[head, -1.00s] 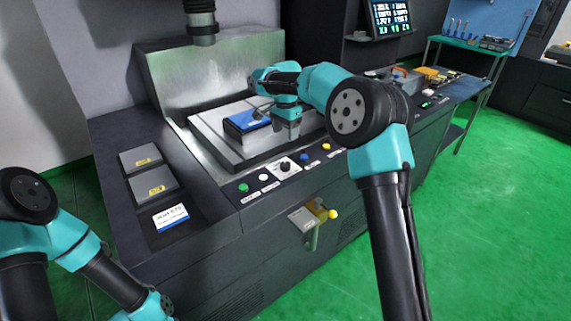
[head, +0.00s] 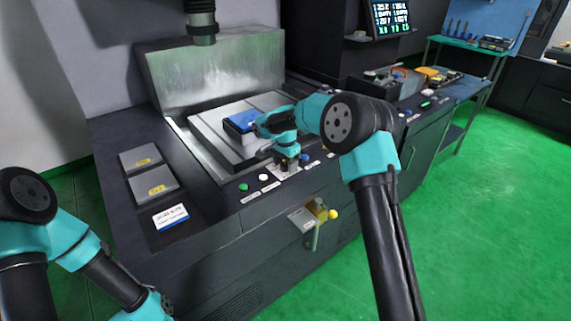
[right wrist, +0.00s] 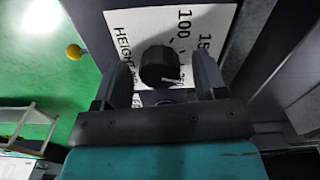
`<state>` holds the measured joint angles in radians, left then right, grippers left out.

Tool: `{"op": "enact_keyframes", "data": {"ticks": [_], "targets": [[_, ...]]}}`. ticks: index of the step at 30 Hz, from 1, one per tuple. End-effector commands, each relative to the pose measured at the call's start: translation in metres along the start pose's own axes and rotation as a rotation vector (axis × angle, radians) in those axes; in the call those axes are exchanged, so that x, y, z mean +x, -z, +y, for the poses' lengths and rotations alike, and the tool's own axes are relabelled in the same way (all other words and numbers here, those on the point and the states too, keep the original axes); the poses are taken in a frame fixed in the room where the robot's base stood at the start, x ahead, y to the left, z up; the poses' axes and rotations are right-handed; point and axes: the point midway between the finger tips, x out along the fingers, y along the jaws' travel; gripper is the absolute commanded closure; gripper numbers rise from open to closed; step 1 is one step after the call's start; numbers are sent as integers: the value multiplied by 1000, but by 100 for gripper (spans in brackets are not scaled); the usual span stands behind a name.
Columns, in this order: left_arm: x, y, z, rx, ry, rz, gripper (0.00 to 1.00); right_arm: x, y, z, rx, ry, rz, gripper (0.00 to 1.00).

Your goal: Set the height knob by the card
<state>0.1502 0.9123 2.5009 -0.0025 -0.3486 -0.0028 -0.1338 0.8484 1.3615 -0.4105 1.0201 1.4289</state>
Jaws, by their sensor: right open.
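The height knob (right wrist: 158,64) is a black round knob on a white plate (right wrist: 125,22) marked "HEIGHT", "100" and a partly hidden number starting "15". A pale pointer line shows on its lower right side. My right gripper (head: 287,163) is over the front panel and hides the knob in the head view. In the right wrist view its fingers (right wrist: 160,72) are open, one on each side of the knob, with gaps showing. The card (head: 171,217) is white and blue and lies on the left of the console; its writing is too small to read. My left gripper is out of view.
A green button (head: 244,187) and a white button (head: 263,178) sit left of the knob plate. A blue block (head: 240,121) lies on the machine table behind. A yellow ball-ended lever (head: 333,214) sticks out in front.

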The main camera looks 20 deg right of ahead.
Motion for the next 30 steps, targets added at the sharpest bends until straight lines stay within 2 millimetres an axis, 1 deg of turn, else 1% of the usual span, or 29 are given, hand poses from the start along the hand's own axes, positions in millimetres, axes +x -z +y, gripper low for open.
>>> {"op": "enact_keyframes", "data": {"ticks": [6, 7, 22, 30], "targets": [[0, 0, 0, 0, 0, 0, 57, 0, 0, 0, 0, 0, 0, 34], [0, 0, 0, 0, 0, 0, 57, 0, 0, 0, 0, 0, 0, 36], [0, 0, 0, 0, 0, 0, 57, 0, 0, 0, 1, 1, 0, 84], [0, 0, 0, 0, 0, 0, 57, 0, 0, 0, -17, 1, 0, 84]]}}
